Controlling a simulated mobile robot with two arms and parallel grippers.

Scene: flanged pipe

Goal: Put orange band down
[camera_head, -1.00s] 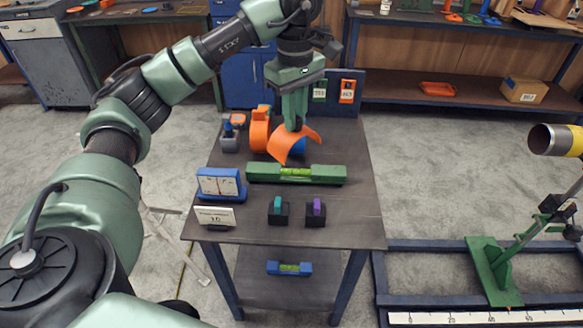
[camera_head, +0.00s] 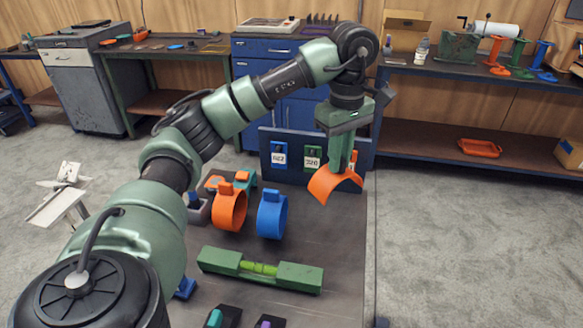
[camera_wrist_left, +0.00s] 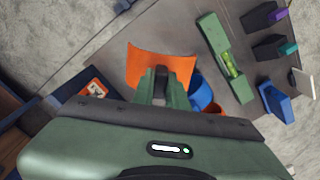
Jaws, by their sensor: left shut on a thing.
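The orange band (camera_head: 332,186), a curved open strip, is held in the air by my left gripper (camera_head: 344,168), which is shut on it. It is near the right edge of the table, in front of the dark back panel (camera_head: 268,178). In the left wrist view the orange band (camera_wrist_left: 150,64) spans in front of the fingers of the left gripper (camera_wrist_left: 161,84). A closed-looking orange ring (camera_head: 230,208) and a blue ring (camera_head: 272,213) stand on the table to its left. My right gripper is not in view.
A green level (camera_head: 260,270) lies across the table nearer me. Blue (camera_head: 279,154) and green (camera_head: 313,157) tags hang on the panel; an orange tag (camera_wrist_left: 96,88) shows in the left wrist view. The tabletop (camera_head: 335,245) right of the blue ring is bare.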

